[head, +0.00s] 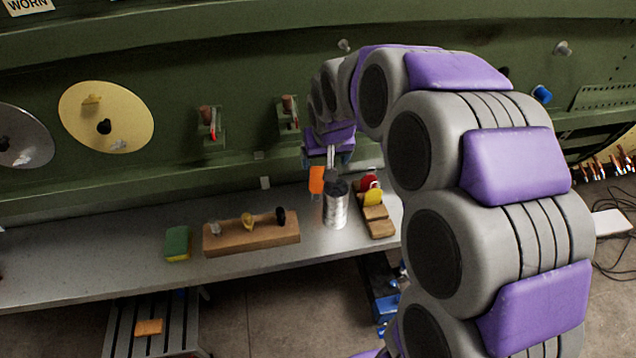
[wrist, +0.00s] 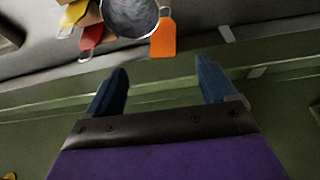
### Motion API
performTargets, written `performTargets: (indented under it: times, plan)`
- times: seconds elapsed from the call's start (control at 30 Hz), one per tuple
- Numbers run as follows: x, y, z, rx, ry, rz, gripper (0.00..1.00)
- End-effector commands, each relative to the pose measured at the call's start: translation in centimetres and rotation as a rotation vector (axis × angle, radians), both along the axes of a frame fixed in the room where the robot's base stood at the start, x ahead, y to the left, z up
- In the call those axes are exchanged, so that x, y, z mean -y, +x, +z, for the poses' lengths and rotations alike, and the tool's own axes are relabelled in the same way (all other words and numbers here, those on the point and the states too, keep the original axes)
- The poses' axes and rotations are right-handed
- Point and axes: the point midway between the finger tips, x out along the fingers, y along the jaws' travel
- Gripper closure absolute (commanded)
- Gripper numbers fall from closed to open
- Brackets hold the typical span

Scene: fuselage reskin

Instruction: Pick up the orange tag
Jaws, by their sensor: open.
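The orange tag (head: 317,180) is at the back left of a metal can (head: 336,208) on the grey bench. In the wrist view the orange tag (wrist: 163,39) hangs by a small wire loop at the rim of the can (wrist: 130,14). My gripper (wrist: 158,80) is open, with two blue fingers apart and nothing between them. In that view the tag lies beyond the fingertips, between their lines and clear of both. In the head view my gripper is at the bench near the can, and its fingers are hard to make out.
A wooden rack (head: 376,220) with red and yellow tags stands right of the can. A wooden block (head: 252,234) with small knobs and a green sponge (head: 177,243) lie to the left. The green fuselage wall (head: 230,80) rises behind the bench (head: 100,260).

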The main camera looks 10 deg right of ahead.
Motion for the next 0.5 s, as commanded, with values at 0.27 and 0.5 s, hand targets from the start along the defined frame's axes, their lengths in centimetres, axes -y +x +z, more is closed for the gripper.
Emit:
performTargets:
  times: [0.27,0.5]
  plan:
    - [0.2,2.0,-5.5,-0.004,0.0,0.0,0.15]
    - [0.5,2.9,-7.2,0.002,0.003,0.0,0.15]
